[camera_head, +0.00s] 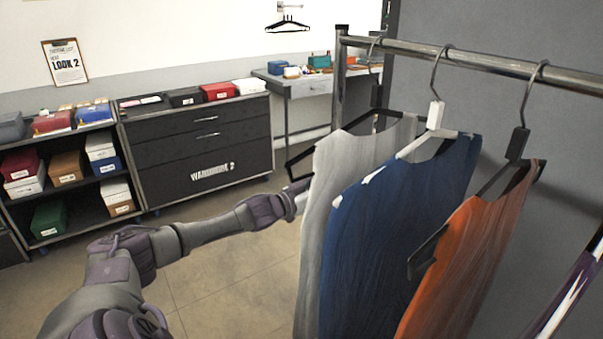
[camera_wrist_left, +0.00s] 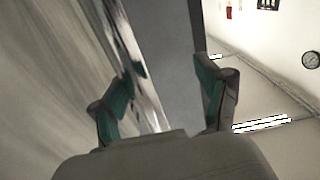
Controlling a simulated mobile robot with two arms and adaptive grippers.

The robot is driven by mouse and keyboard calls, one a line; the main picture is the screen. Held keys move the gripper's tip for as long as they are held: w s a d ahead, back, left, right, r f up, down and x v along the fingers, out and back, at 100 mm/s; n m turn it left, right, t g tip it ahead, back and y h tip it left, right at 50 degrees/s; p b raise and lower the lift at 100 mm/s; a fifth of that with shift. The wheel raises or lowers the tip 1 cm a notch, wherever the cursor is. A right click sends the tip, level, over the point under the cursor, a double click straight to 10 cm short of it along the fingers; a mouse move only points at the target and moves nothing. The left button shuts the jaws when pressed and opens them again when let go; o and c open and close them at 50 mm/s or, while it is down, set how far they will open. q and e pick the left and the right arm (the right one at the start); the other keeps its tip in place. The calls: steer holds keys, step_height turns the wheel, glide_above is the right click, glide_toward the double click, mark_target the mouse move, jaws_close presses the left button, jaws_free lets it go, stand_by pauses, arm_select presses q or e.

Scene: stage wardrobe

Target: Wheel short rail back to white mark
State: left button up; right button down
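The clothes rail's chrome top bar (camera_head: 480,64) runs from a far post (camera_head: 339,85) toward the right edge in the head view. Grey (camera_head: 345,175), blue (camera_head: 400,220) and orange (camera_head: 465,255) garments hang on it. My left arm reaches behind the grey garment, which hides its gripper in the head view. In the left wrist view, my left gripper (camera_wrist_left: 168,95) has its fingers apart, with a shiny chrome post (camera_wrist_left: 124,50) between them, nearer the left finger; contact is unclear. The rail's base and the white mark are not visible. My right gripper is not in view.
A dark drawer cabinet (camera_head: 200,150) and a shelf (camera_head: 70,200) with boxes line the back wall. A side table (camera_head: 300,88) stands behind the rail. The floor (camera_head: 230,270) between the cabinets and rail is clear. A grey wall (camera_head: 560,130) stands close behind the rail.

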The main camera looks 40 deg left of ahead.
arm_select(q)
steer(key=w+a+b, duration=0.2)
steer(key=a+b, duration=0.1)
steer(key=a, duration=0.8)
steer(key=s+p, duration=0.8)
steer(key=s, duration=0.4)
steer(key=shift+a, duration=0.4)
stand_by(0.7)
stand_by(0.5)
